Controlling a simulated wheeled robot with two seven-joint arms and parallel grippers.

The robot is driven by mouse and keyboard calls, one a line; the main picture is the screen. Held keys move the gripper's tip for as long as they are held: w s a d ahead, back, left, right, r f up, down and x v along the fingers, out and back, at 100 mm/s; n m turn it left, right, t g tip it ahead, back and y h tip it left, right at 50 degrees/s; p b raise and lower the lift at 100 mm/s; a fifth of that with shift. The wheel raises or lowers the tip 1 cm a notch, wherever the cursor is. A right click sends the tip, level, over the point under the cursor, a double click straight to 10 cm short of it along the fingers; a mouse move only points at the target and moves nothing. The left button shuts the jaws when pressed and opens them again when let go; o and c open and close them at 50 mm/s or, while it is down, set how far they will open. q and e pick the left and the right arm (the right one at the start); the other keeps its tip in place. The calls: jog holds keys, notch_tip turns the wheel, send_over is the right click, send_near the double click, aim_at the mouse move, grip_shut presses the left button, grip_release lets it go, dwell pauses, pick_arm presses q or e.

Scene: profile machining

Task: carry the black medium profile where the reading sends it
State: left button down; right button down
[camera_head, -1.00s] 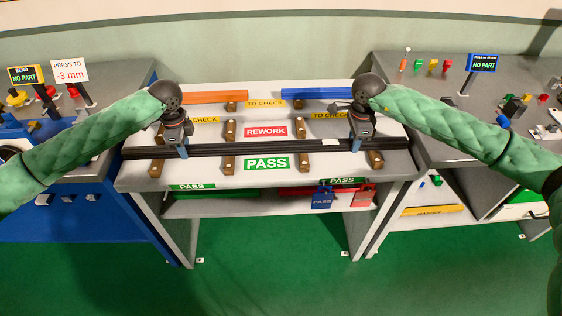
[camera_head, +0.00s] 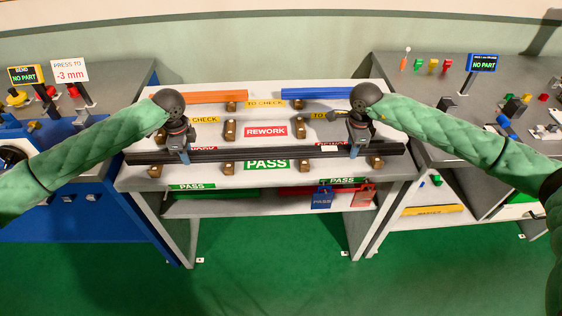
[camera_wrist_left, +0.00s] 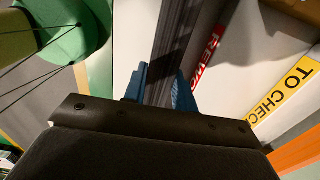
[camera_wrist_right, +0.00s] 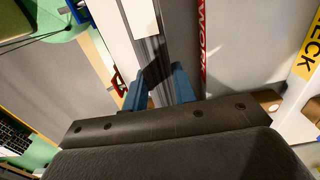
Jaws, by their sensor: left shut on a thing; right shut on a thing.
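The black medium profile (camera_head: 258,154) lies lengthwise across the front of the sloped white table (camera_head: 130,180). It also shows in the left wrist view (camera_wrist_left: 174,45) and in the right wrist view (camera_wrist_right: 150,50), where a white label sits on it. My left gripper (camera_head: 183,158) is shut on its left part. My right gripper (camera_head: 353,152) is shut on its right part. The profile partly covers red labels behind it. I cannot tell whether it touches the wooden blocks (camera_head: 228,167). The green PASS label (camera_head: 267,164) is in front of it.
An orange profile (camera_head: 215,97) and a blue profile (camera_head: 315,92) lie at the back. A red REWORK label (camera_head: 265,132) is mid-table. The left sign (camera_head: 69,70) reads PRESS TO -3 mm. The left screen (camera_head: 24,75) and right screen (camera_head: 482,63) show NO PART. Side benches flank the table.

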pick_arm(q)
jog(key=shift+f, duration=0.3)
pick_arm(e)
jog(key=shift+f, duration=0.3)
pick_arm(q)
jog(key=c, duration=1)
grip_release()
jog(key=shift+c, duration=0.2)
pick_arm(e)
jog(key=c, duration=1)
grip_release()
jog(key=shift+c, duration=0.2)
pick_arm(q)
jog(key=shift+r, duration=0.1)
jog(key=shift+r, duration=4.4)
pick_arm(e)
jog(key=shift+r, duration=4.5)
